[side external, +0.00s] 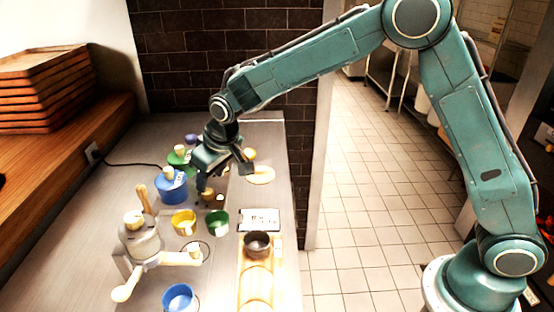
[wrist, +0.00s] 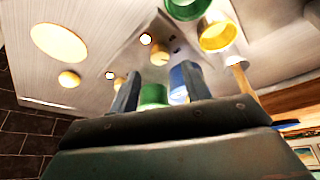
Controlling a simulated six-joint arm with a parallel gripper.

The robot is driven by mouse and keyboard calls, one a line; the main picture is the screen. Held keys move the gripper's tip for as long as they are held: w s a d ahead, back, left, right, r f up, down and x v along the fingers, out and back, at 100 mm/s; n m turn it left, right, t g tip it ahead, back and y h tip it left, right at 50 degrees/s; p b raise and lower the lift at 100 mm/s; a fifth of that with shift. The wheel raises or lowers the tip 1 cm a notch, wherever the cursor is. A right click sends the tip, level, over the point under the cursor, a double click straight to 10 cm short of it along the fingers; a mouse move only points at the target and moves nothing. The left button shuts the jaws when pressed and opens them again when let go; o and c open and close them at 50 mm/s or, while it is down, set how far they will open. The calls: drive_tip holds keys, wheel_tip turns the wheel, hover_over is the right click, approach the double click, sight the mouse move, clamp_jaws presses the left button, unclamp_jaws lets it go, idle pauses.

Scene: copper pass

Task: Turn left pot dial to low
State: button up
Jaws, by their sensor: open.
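My gripper (side external: 226,180) is open above the counter, its two fingers spread and nothing between them. It also shows in the wrist view (wrist: 160,78). Below it in the side view, a small brownish dial (side external: 208,194) sits beside a bright light on the counter. In the wrist view, two tan dials, one near the middle (wrist: 159,55) and one further left (wrist: 118,83), each have a bright round light beside them. I cannot tell which is the left pot dial, or their settings. Lidded blue (side external: 171,190) and green (side external: 178,157) pots stand left of my gripper.
Yellow (side external: 184,224) and green (side external: 217,224) cups stand close in front of my gripper. A grey machine with wooden handles (side external: 140,240) and a blue bowl (side external: 178,296) are nearer the camera. A pale round board (side external: 261,175) lies right. A dark brick wall (side external: 225,45) stands behind.

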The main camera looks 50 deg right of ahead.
drive_tip(key=v, duration=0.8)
drive_tip(key=shift+r, duration=0.2)
drive_tip(key=shift+s+d, duration=0.1)
drive_tip(key=s+d+r+m, duration=0.1)
drive_tip(key=s+d+r, duration=0.3)
drive_tip(key=s+d, duration=0.25)
drive_tip(key=s+d+r, duration=0.4)
drive_tip(key=s+d, duration=0.1)
drive_tip(key=s, duration=0.3)
drive_tip(key=s+d+f, duration=0.1)
drive_tip(key=s+d, duration=0.1)
drive_tip(key=s, duration=0.7)
drive_tip(key=s+d+f+m+t, duration=0.1)
drive_tip(key=s+d, duration=0.2)
drive_tip(key=s, duration=0.5)
drive_tip(key=shift+s, duration=0.4)
